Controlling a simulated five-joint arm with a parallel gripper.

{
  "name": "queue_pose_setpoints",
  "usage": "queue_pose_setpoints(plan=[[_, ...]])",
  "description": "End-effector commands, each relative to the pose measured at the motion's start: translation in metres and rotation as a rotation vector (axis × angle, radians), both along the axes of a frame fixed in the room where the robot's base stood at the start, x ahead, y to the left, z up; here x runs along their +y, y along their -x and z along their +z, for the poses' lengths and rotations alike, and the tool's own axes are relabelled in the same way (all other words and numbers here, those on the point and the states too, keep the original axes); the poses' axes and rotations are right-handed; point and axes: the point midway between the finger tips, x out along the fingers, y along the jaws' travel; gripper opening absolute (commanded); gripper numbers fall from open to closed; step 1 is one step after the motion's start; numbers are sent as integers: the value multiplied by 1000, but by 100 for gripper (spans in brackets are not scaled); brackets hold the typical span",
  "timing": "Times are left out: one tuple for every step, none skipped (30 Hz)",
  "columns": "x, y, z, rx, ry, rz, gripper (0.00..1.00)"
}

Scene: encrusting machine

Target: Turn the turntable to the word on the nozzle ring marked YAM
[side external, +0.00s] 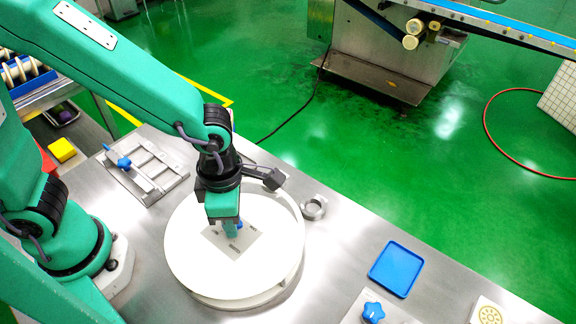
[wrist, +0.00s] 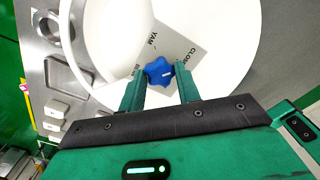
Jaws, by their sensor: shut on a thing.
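The white turntable (side external: 185,250) stands on the steel bench with a grey word plate (side external: 248,246) at its middle. In the wrist view the plate (wrist: 173,42) shows YAM at the top, a word starting CLO at the right, and a partly hidden word at the lower left. My gripper (wrist: 160,84) is shut on the knob, one finger on each side. In the side view my gripper (side external: 231,230) mostly hides the knob.
A metal ring (side external: 313,208) lies close to the turntable's right edge; I cannot read any mark on it. A steel frame with a blue knob (side external: 124,162) is at the left. A blue tray (side external: 396,269) and another blue knob (side external: 373,312) are at the right.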

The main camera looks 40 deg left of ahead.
Motion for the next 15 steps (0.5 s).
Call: queue_pose_setpoints(plan=[[0,0,1,-1,1,0,0],[0,0,1,-1,1,0,0],[0,0,1,-1,1,0,0],[0,0,1,-1,1,0,0],[0,0,1,-1,1,0,0],[0,0,1,-1,1,0,0],[0,0,1,-1,1,0,0],[0,0,1,-1,1,0,0],[0,0,1,-1,1,0,41],[0,0,1,-1,1,0,46],[0,0,1,-1,1,-1,52],[0,0,1,-1,1,-1,55],[0,0,1,-1,1,-1,55],[0,0,1,-1,1,-1,55],[0,0,0,-1,1,-1,55]])
